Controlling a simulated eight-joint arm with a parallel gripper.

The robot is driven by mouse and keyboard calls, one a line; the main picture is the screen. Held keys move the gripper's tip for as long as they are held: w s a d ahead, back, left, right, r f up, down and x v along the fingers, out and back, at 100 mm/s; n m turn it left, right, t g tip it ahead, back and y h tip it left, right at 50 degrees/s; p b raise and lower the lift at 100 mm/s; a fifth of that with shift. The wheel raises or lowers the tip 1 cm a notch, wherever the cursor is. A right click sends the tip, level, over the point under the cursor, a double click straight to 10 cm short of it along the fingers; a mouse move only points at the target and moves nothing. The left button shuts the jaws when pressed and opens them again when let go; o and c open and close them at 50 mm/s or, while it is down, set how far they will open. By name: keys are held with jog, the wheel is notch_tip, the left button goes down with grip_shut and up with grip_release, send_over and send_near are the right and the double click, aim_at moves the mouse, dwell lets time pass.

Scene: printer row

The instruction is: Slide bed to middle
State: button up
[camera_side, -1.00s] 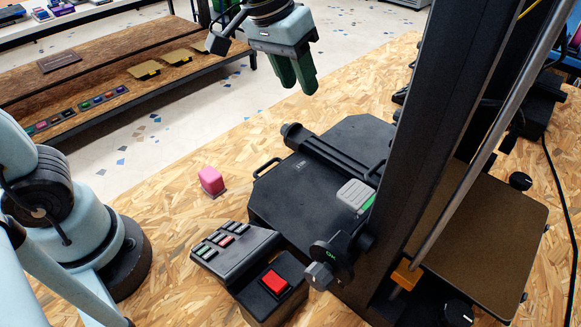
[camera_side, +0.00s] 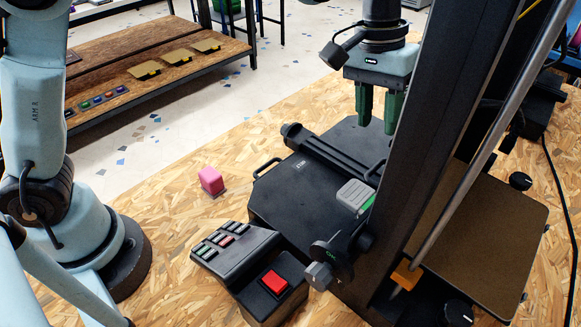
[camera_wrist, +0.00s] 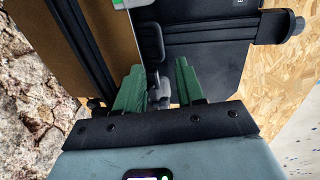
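The printer's brown bed plate (camera_side: 490,245) lies at the right in the side view, partly behind the black upright. It seems to be the brown strip (camera_wrist: 60,40) at upper left in the wrist view. A black loop handle (camera_wrist: 151,42) shows beside that strip. My gripper (camera_side: 378,128) points down above the far side of the printer's black base (camera_side: 300,190). Its two green fingers are apart and empty. In the wrist view the handle lies beyond the gap between the fingers (camera_wrist: 159,68); I cannot tell its depth.
The black upright (camera_side: 430,130) and a slanted metal rod stand close to my gripper. A grey block with a green edge (camera_side: 355,196) sits on the base. The left of the table has bare room.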

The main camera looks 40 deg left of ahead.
aim_at(375, 166)
jog(key=f, duration=0.2)
jog(key=d+f, duration=0.1)
jog(key=f, duration=0.5)
jog(key=shift+d, duration=0.2)
grip_shut()
